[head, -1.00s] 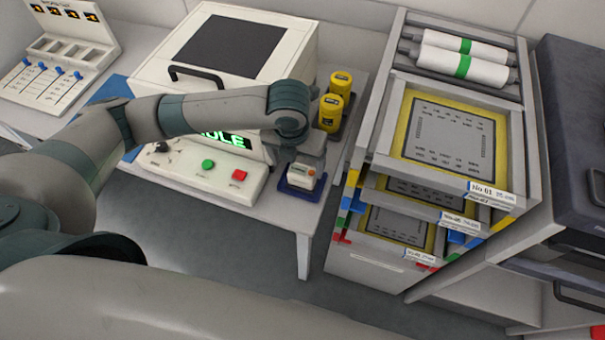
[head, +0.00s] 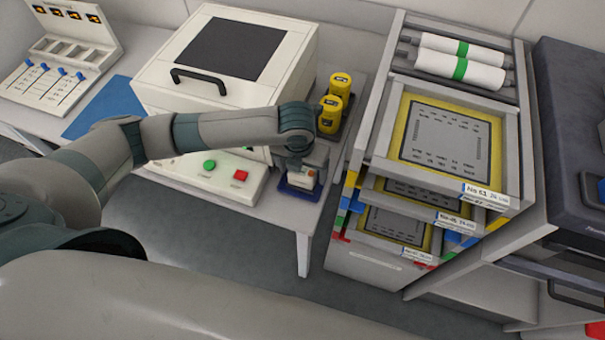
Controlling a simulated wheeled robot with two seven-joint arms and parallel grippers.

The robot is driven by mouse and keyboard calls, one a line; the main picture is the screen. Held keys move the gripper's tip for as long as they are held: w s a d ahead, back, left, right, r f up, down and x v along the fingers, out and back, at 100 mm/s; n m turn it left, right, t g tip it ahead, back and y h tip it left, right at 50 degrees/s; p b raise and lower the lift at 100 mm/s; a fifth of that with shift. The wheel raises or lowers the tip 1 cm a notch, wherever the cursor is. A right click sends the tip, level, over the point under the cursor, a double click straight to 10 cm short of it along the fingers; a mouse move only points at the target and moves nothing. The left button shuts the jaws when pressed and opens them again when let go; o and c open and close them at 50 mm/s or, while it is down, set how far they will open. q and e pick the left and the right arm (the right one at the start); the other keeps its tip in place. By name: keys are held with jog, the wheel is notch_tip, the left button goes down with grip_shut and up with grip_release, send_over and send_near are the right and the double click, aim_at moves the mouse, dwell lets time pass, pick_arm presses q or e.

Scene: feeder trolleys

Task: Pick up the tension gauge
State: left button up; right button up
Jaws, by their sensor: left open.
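The tension gauge (head: 300,180) is a small pale block with an orange mark, on a dark blue mat (head: 297,194) near the table's front right corner. My left gripper (head: 300,170) is at the gauge from above, with its fingers down close around its upper part. It is open. The wrist and hand hide the top and back of the gauge, and I cannot tell if the fingers touch it. My right gripper is not in view.
A white machine (head: 225,55) with a black handle stands behind my arm. A rack of framed screens (head: 435,140) rises close on the right. Free floor lies in front.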

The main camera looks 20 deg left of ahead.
aim_at(303, 171)
pick_arm(q)
jog(key=shift+f, duration=0.25)
jog(key=shift+w, duration=0.1)
jog(key=c, duration=1.5)
jog(key=shift+r, duration=0.15)
notch_tip(303, 171, up, 8)
jog(key=shift+r+b, duration=0.2)
jog(key=shift+b, duration=0.85)
jog(key=shift+r, duration=0.7)
